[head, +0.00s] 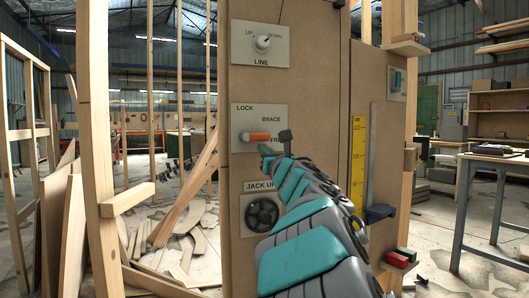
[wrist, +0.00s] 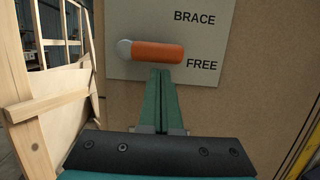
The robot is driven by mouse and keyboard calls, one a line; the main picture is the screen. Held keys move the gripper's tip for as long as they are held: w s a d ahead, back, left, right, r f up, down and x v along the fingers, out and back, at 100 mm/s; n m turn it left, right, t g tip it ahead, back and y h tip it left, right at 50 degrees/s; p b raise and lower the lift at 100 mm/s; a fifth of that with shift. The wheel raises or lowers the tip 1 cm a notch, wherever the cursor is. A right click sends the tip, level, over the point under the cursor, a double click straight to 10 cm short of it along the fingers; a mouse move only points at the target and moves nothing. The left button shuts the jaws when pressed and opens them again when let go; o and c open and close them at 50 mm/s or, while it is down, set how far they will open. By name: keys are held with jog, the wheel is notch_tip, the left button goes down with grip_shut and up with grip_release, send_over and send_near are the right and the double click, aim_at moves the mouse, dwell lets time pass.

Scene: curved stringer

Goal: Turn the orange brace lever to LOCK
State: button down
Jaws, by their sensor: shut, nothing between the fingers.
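The orange brace lever (head: 259,137) sits on a pale plate (head: 240,115) marked LOCK, BRACE and FREE. It lies about level, its grey pivot at the left and its orange end pointing right, toward FREE. LOCK is at the plate's upper left. In the wrist view the lever (wrist: 157,52) is at the top centre, above my gripper's fingertips. My gripper (wrist: 160,72) is shut and empty, with its green fingers together just below the lever. I cannot tell whether the tips touch it. In the head view my arm hides part of the word FREE.
A LINE knob (head: 262,43) is above the brace plate and a JACK UP wheel (head: 262,213) is below it on the same board. A wooden post (head: 97,150) stands at the left.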

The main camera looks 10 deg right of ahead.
aim_at(266, 135)
jog(key=shift+d, duration=0.15)
